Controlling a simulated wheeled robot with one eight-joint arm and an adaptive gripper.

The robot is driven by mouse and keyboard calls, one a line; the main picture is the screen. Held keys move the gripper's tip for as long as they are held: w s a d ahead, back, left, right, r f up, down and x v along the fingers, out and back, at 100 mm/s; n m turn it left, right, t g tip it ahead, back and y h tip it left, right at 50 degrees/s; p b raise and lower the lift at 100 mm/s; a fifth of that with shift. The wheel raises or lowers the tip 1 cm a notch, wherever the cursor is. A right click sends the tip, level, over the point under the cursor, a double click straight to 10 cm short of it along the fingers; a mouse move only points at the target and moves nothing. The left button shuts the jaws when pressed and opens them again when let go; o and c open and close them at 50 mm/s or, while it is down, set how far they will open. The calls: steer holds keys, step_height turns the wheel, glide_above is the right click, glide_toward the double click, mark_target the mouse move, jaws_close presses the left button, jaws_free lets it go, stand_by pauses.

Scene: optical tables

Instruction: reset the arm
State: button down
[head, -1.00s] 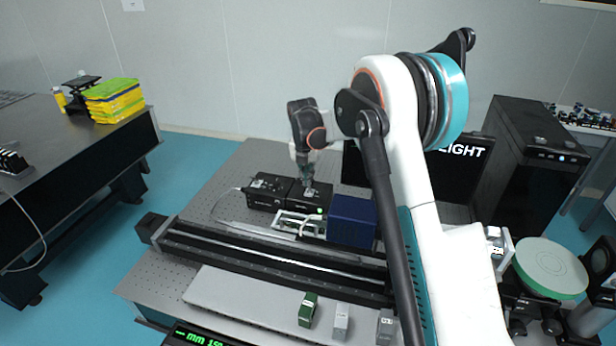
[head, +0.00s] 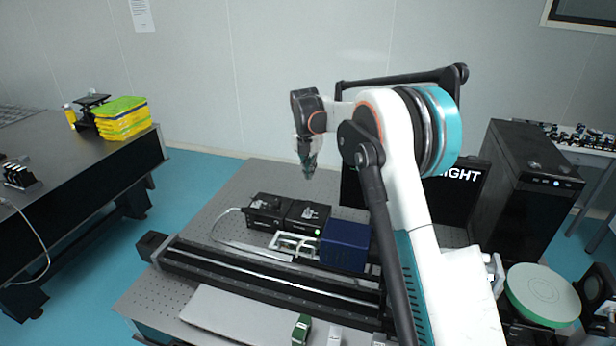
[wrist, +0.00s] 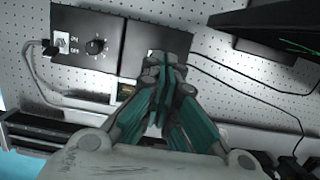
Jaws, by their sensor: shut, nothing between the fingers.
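My gripper (head: 309,172) hangs in the air above the optical table (head: 228,193) in the head view, fingers pointing down. In the wrist view my gripper (wrist: 166,62) has its teal-sided fingers closed together with nothing between them. Below it are two black boxes side by side. The left black box (wrist: 84,68) has a knob and a switch; the right black box (wrist: 129,42) is partly hidden behind the fingers. In the head view the gripper is clear of both boxes.
A blue box (head: 345,247) stands beside the black boxes. A long black rail (head: 265,283) crosses the table in front. A monitor (head: 468,178) and a black tower (head: 525,180) stand at the right. The left table (head: 75,160) holds yellow-green stacked items (head: 122,118).

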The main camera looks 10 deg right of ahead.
steer(key=shift+r, duration=0.1)
steer(key=s+r+m+t, duration=0.2)
steer(key=s+r+m, duration=1.2)
steer(key=s, duration=0.6)
steer(key=s+m, duration=0.3)
steer(key=s, duration=0.3)
steer(key=s+m+t, duration=0.1)
steer(key=s+m, duration=0.2)
steer(key=s, duration=0.3)
steer(key=s+m+t+y, duration=0.1)
steer(key=s+m, duration=0.2)
steer(key=s, duration=0.3)
steer(key=shift+s+a+r, duration=0.1)
steer(key=shift+s+r, duration=0.1)
steer(key=shift+r, duration=0.05)
steer(key=s+f+m+t, duration=0.1)
steer(key=s+f+m, duration=0.55)
steer(key=s, duration=0.25)
step_height(320, 180, down, 10)
steer(key=b, duration=1)
steer(key=shift+s+r, duration=0.25)
steer(key=shift+a+m, duration=0.1)
steer(key=shift+m, duration=0.15)
